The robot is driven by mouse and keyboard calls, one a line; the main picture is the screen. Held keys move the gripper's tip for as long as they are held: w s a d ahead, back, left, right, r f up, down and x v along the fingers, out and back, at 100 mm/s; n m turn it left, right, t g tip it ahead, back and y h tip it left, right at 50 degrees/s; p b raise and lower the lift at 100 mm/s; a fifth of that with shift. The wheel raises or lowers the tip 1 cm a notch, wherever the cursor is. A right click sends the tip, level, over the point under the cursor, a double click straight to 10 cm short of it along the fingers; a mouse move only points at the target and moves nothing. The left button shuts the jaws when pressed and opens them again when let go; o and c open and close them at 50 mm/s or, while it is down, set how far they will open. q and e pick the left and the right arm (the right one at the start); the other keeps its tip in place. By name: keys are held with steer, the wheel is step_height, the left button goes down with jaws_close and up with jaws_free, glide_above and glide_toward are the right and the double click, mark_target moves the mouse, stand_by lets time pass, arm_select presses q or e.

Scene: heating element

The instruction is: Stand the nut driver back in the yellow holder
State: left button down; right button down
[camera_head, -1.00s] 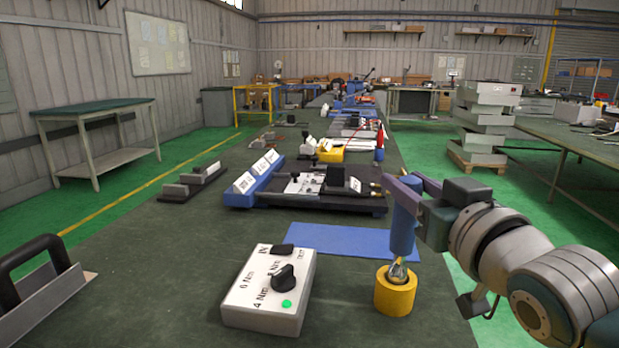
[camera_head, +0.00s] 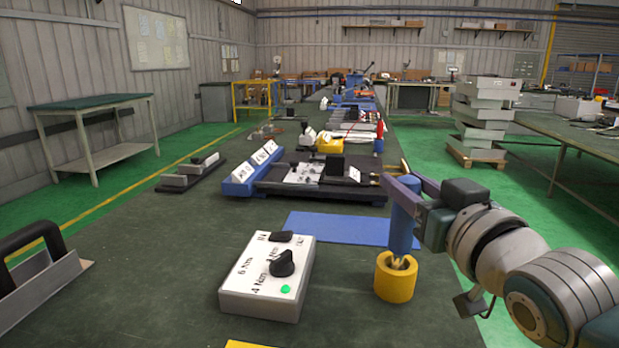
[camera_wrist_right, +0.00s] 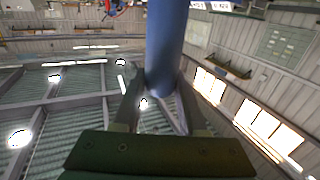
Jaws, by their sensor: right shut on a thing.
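The nut driver (camera_head: 404,232) has a thick blue handle and stands close to upright in the head view. My right gripper (camera_head: 404,192) is shut on the upper part of this handle. The yellow holder (camera_head: 395,285) is a short round cup on the bench, directly below the handle. The driver's narrow metal lower end shows at the cup's opening, and its tip is hidden inside. The handle's bottom is just above the rim. In the right wrist view the blue handle (camera_wrist_right: 164,45) runs between the fingers. My left gripper is not in view.
A white torque control box (camera_head: 265,285) with a black knob and green light stands left of the holder. A blue mat (camera_head: 340,228) lies behind. A dark fixture (camera_head: 320,182) is farther back. A black-handled grey item (camera_head: 40,285) sits at the left. The bench's right edge is close to the holder.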

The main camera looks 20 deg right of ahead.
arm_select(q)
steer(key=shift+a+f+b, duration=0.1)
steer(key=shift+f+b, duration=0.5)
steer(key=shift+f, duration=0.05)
arm_select(e)
steer(key=shift+f, duration=0.75)
steer(key=c, duration=0.6)
jaws_free()
steer(key=shift+o, duration=1.1)
steer(key=shift+f, duration=0.15)
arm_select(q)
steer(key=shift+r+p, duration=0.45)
arm_select(e)
steer(key=s+a, duration=0.1)
steer(key=s, duration=0.8)
steer(key=shift+s+a, duration=0.3)
steer(key=shift+s, duration=0.1)
